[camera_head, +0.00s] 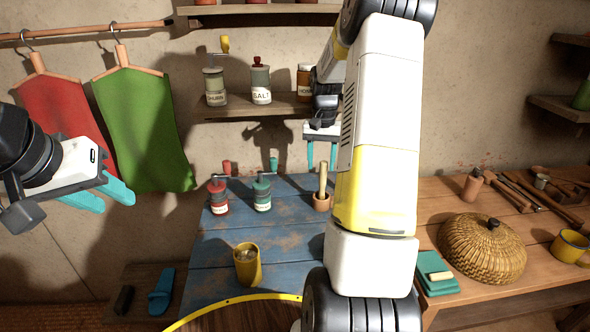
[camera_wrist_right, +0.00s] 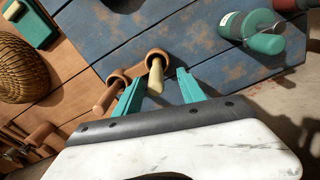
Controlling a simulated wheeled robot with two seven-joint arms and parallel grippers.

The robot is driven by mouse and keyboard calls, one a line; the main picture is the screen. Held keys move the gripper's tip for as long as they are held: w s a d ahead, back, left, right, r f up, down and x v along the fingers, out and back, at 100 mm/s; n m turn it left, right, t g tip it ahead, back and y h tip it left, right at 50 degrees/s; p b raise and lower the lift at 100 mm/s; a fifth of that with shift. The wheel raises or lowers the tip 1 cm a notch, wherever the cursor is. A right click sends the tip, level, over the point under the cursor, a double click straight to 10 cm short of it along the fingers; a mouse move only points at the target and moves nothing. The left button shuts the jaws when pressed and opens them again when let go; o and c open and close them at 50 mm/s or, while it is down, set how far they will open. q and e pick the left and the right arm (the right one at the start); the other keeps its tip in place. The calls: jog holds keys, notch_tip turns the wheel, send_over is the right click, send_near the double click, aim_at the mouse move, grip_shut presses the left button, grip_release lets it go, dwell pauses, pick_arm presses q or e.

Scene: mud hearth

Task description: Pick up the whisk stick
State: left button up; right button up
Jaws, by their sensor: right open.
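A pale wooden stick, which looks like the whisk stick (camera_head: 323,175), stands upright in a small terracotta cup (camera_head: 321,202) on the blue table. Its lower end is hidden in the cup. My right gripper (camera_head: 321,157) is open above it, fingers pointing down. In the right wrist view the stick (camera_wrist_right: 156,78) shows between the two teal fingers of my right gripper (camera_wrist_right: 158,82), with a gap to each. My left gripper (camera_head: 103,196) is open and empty at the far left, in front of the hanging cloths, away from the table.
On the blue table (camera_head: 210,265), red and green grinders (camera_head: 262,195) stand left of the cup and a yellow mug (camera_head: 247,264) stands nearer. A shelf (camera_head: 285,107) with jars is behind. The right wooden table holds a woven basket (camera_head: 482,250) and several tools.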

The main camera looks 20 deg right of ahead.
aim_at(323, 182)
jog(key=shift+w+f, duration=0.2)
jog(key=shift+f, duration=0.4)
jog(key=f, duration=0.4)
jog(key=d+f, duration=0.1)
jog(key=f, duration=0.2)
jog(key=shift+s, duration=0.15)
jog(key=shift+c, duration=0.4)
grip_shut()
